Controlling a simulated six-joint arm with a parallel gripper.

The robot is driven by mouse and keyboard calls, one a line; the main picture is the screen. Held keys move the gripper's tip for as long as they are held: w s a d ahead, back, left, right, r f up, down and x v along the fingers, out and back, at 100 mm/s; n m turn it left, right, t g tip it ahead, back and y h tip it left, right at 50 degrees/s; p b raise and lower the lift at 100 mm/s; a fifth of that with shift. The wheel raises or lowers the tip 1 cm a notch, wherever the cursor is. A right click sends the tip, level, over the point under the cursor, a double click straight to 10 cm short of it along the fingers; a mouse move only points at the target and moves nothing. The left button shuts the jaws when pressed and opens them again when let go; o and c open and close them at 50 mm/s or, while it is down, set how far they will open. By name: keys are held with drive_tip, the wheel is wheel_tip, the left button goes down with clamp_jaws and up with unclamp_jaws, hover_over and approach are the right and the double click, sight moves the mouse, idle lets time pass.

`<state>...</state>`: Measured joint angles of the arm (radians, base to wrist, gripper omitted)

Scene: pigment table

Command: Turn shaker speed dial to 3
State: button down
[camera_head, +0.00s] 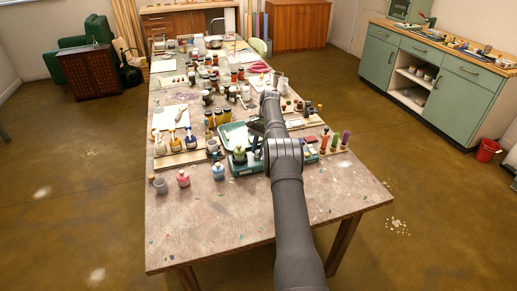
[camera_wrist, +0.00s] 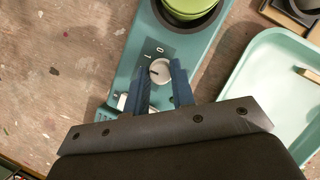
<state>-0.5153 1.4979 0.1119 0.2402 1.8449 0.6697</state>
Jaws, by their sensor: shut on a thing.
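The shaker (camera_wrist: 177,47) is a teal box that runs diagonally through the wrist view. Its round white speed dial (camera_wrist: 160,72) sits on a dark grey panel with white marks; 0 and 1 can be read, and other marks are hidden. A short dark line on the dial points toward the left, near the 1 side. My gripper (camera_wrist: 161,76) has its two blue fingers on either side of the dial, shut on it. In the head view the shaker (camera_head: 243,170) is partly hidden behind my arm.
A green round vessel (camera_wrist: 190,8) sits on the shaker. A pale teal tray (camera_wrist: 238,72) lies close on the right in the wrist view. A small white part (camera_wrist: 123,102) is beside the left finger. Bottles and jars crowd the table (camera_head: 250,215); its near end is clear.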

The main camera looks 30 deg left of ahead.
idle(0.3)
drive_tip(key=c, duration=1.2)
unclamp_jaws()
drive_tip(key=shift+c, duration=0.2)
wheel_tip(320, 180, up, 4)
drive_tip(key=shift+w+r, duration=0.1)
drive_tip(key=shift+r, duration=0.1)
drive_tip(key=d+r, duration=0.6)
drive_tip(key=d, duration=0.5)
drive_tip(key=shift+d+r, duration=0.25)
drive_tip(key=shift+d, duration=0.15)
